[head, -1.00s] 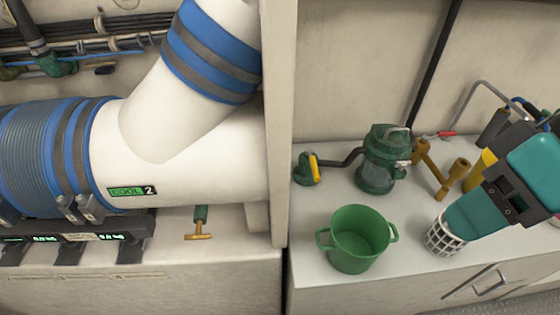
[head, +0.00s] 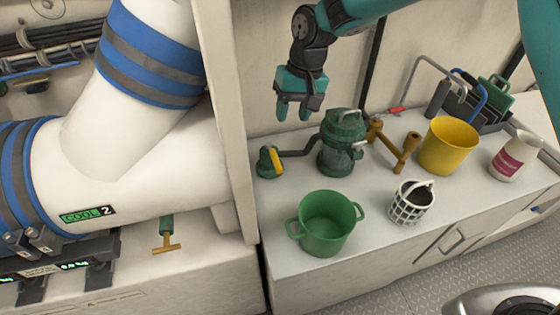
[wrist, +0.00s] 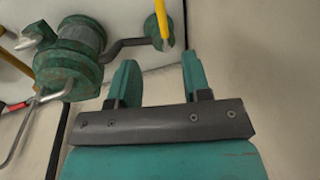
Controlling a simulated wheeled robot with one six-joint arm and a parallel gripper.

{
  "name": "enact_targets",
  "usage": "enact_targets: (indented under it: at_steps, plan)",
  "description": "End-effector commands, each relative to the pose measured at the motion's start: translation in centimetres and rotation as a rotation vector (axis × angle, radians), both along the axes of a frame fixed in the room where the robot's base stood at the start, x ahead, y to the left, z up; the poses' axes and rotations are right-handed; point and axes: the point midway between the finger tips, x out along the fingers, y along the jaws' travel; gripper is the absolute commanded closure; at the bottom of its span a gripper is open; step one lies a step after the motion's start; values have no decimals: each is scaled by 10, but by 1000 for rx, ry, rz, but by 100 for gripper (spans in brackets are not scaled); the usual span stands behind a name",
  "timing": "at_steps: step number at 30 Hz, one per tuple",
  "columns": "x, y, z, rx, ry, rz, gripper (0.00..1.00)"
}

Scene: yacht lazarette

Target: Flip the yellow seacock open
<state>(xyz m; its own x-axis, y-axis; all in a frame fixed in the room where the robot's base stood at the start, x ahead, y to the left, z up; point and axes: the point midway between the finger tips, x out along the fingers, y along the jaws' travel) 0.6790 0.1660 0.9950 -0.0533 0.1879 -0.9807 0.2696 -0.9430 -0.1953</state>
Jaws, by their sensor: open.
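The seacock (head: 267,163) is a small green valve body with a yellow lever (head: 276,160), standing at the left end of the white counter near the upright panel. A dark bent pipe joins it to the green strainer (head: 341,145). In the wrist view the yellow lever (wrist: 161,19) shows at the top, just beyond the fingers. My teal gripper (head: 294,114) is open and empty, its fingers pointing down, above and to the right of the seacock and near the strainer. In the wrist view the gripper (wrist: 160,80) has a clear gap between its fingers. No contact with the lever shows.
A green pot (head: 325,225) stands in front of the strainer. A white basket (head: 410,203), yellow bucket (head: 448,146) and brass-coloured fitting (head: 393,143) are to the right. The upright panel (head: 232,120) borders the seacock's left side. A large white duct (head: 130,150) fills the left.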

Motion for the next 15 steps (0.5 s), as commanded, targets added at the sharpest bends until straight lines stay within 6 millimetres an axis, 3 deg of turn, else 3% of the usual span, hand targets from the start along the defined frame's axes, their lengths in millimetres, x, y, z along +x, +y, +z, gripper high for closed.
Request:
enact_targets:
  at_steps: [15]
  plan:
    - [-8,21,-112,-2,4,2,56]
